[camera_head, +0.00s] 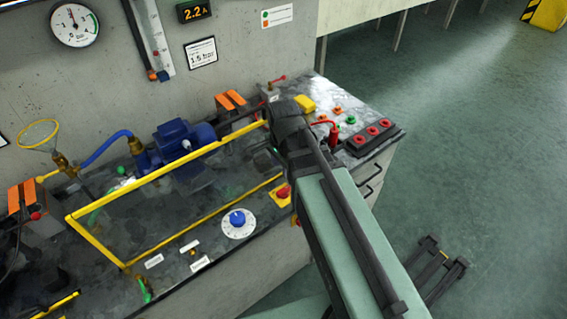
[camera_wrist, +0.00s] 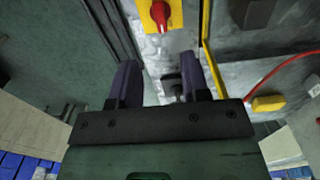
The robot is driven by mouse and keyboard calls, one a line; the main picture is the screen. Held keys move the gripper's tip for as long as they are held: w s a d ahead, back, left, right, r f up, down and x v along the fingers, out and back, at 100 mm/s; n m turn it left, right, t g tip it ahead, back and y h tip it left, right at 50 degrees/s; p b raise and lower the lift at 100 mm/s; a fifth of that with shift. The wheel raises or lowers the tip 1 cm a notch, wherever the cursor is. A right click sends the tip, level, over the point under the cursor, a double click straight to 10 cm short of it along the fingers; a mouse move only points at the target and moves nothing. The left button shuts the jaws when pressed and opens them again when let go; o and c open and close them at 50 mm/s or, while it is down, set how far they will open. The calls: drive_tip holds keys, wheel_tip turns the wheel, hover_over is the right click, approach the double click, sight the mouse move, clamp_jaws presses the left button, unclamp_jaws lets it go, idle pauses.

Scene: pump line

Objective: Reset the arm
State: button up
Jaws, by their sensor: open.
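My gripper (camera_wrist: 172,80) shows in the wrist view with its two dark fingers apart and nothing between them. A grey metal surface lies beyond the gap. A red knob on a yellow plate (camera_wrist: 158,14) is just past the fingertips, apart from them. In the head view my arm reaches from the lower right over the right part of the pump bench (camera_head: 70,265). My fingers cannot be made out there, hidden behind or merged with the dark wrist.
A yellow frame (camera_head: 150,187) surrounds the blue pump motor (camera_head: 184,145) left of my arm. A blue dial (camera_head: 238,221) and a red-and-yellow button (camera_head: 281,194) sit at the bench front. A red button box (camera_head: 373,134) is at right. The green floor (camera_head: 480,150) beyond is mostly clear.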

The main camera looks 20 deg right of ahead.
drive_tip(key=shift+f, duration=0.1)
drive_tip(key=s+n, duration=0.1)
drive_tip(key=n, duration=0.3)
drive_tip(key=s+n, duration=0.2)
drive_tip(key=n, duration=0.3)
drive_tip(key=s+n, duration=0.2)
drive_tip(key=n, duration=0.3)
drive_tip(key=shift+s, duration=0.1)
idle(0.3)
